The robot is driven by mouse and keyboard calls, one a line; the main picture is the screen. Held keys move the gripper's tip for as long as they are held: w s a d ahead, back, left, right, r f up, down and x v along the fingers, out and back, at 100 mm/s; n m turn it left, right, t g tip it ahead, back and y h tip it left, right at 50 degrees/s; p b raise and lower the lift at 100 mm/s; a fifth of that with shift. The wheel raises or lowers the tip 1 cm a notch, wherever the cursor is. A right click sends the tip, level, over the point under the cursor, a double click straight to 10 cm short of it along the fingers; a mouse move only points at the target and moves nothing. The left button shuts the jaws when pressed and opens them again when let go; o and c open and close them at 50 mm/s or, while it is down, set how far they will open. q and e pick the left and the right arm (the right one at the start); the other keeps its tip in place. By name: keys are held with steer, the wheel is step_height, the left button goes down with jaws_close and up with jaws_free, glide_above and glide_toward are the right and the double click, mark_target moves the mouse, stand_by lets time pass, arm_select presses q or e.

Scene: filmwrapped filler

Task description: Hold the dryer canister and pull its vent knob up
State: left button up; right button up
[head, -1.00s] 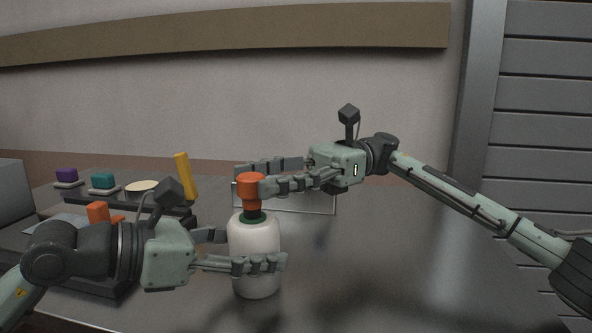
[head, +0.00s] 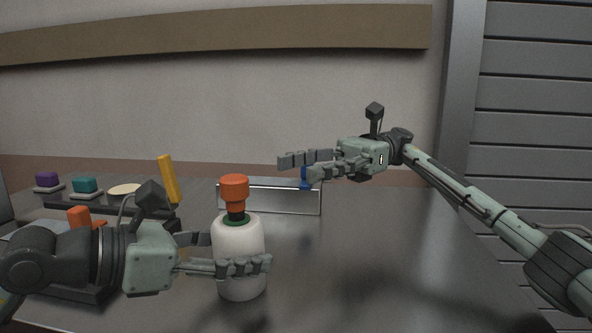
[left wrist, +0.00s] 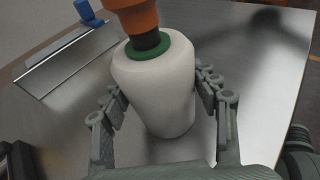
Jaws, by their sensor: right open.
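The white dryer canister (head: 239,244) stands upright on the grey table, with a green collar (head: 237,219) on top. Its orange vent knob (head: 234,187) sits above the collar on a visible dark stem. The canister body (left wrist: 155,88) also shows in the left wrist view, with the knob (left wrist: 134,14) cut off by the top edge. My left gripper (head: 232,254) is shut around the canister body, with fingers against both sides. My right gripper (head: 300,167) is open and empty, to the right of the knob and clear of it.
A silver panel (head: 270,201) with a blue piece (head: 305,178) stands behind the canister. At left are a yellow bar (head: 168,178), purple (head: 46,180) and teal (head: 84,185) blocks and an orange piece (head: 79,217). The table's right side is clear.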

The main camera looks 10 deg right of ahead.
arm_select(q)
steer(key=o, duration=0.5)
